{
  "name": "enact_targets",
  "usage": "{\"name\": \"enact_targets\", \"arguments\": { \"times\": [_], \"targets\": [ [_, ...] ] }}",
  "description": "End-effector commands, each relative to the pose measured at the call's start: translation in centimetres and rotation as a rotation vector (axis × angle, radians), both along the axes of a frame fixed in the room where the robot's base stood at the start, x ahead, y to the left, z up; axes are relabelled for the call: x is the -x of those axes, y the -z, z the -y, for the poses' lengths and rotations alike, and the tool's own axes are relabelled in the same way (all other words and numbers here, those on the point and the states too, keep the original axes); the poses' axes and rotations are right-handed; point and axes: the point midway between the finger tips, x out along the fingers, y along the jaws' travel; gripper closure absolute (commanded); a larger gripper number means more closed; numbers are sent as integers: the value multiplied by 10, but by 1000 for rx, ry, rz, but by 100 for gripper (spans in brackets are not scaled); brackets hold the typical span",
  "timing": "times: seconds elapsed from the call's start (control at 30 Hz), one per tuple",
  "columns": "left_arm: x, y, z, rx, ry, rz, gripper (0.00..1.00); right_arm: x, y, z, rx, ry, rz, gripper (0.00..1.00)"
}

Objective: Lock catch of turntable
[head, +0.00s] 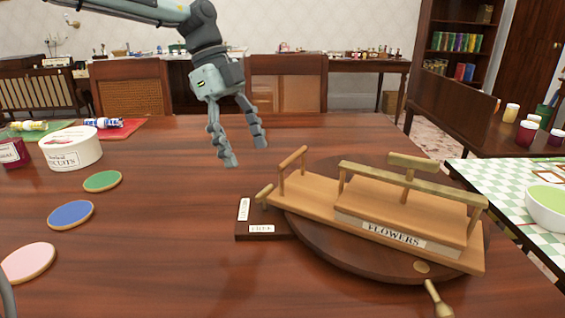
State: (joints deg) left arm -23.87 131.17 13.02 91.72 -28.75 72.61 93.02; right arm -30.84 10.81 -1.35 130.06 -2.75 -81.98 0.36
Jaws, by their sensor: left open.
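The turntable (320,247) is a dark round wooden disc on the table, right of centre. On it sits a light wooden stand with brass-coloured rails and a "FLOWERS" label (394,236). At its left edge is a small dark block (283,228) with two white labels; the front one (262,229) seems to read "FREE", the other (244,209) is turned sideways. A small brass-coloured knob (264,193), perhaps the catch handle, stands behind the block. My left gripper (248,154) is open and empty, pointing down, above and behind the knob, apart from it.
A brass-coloured handle (438,299) sticks out at the turntable's front. Green (103,181), blue (71,215) and pink (28,262) discs and a biscuit tin (71,149) lie on the left. Chairs line the far edge. The table between discs and turntable is clear.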

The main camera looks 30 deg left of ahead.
Motion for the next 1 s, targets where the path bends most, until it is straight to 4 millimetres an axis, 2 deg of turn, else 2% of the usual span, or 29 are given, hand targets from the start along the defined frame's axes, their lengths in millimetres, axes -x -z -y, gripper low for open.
{"name": "enact_targets", "arguments": {
  "times": [0.17, 0.33, 0.6, 0.97, 1.0],
  "targets": [
    [0, 10, 4, 1, 1, -2, 31, 3, 2, -1, -2, 2, -8, 69],
    [1, 35, 14, 1, 1, -3, 31, 11, 5, -1, -1, 3, -24, 69],
    [1, 67, 27, 0, -1, -1, 31, 8, -2, -2, -2, 1, -11, 69],
    [1, 72, 30, 0, 0, 0, 31, 7, -1, -1, -1, 1, -10, 69],
    [1, 72, 30, 0, 0, 0, 36, 7, -1, -1, -1, 1, -10, 69]
  ]
}}
